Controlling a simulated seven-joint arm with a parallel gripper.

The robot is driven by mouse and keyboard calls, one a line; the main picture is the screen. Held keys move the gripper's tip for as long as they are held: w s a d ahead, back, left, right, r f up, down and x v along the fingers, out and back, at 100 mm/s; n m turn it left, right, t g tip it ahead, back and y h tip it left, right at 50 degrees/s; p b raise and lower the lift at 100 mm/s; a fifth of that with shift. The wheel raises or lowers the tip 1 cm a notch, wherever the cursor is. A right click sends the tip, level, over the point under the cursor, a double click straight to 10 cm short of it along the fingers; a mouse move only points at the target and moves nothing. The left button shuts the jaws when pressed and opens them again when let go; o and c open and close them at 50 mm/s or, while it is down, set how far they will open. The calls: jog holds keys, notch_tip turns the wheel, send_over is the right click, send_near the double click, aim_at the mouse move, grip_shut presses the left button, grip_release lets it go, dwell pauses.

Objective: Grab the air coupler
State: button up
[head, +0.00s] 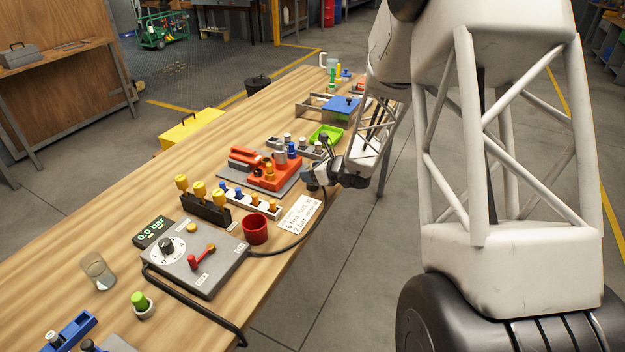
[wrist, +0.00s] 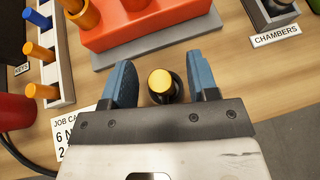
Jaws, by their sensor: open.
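The air coupler appears to be the dark, round piece with a yellow-gold top (wrist: 161,82) in the wrist view. A black hose (head: 290,247) runs from the grey control box (head: 196,258) toward my gripper.
The orange fixture (wrist: 140,22) on its grey base is just beyond the fingertips. A rack of orange and blue keys (wrist: 47,60) and a job card (wrist: 75,128) lie to the left. The chambers holder (wrist: 270,14) is at upper right. A red cup (head: 255,229) stands near the hose.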

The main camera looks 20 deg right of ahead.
jog(key=shift+c, duration=0.5)
grip_shut()
jog(key=shift+r, duration=0.1)
jog(key=shift+r, duration=0.7)
notch_tip(320, 180, up, 2)
jog(key=shift+r, duration=0.1)
jog(key=s+a+r, duration=0.1)
jog(key=s, duration=1.5)
jog(key=shift+a, duration=0.4)
jog(key=shift+r, duration=0.15)
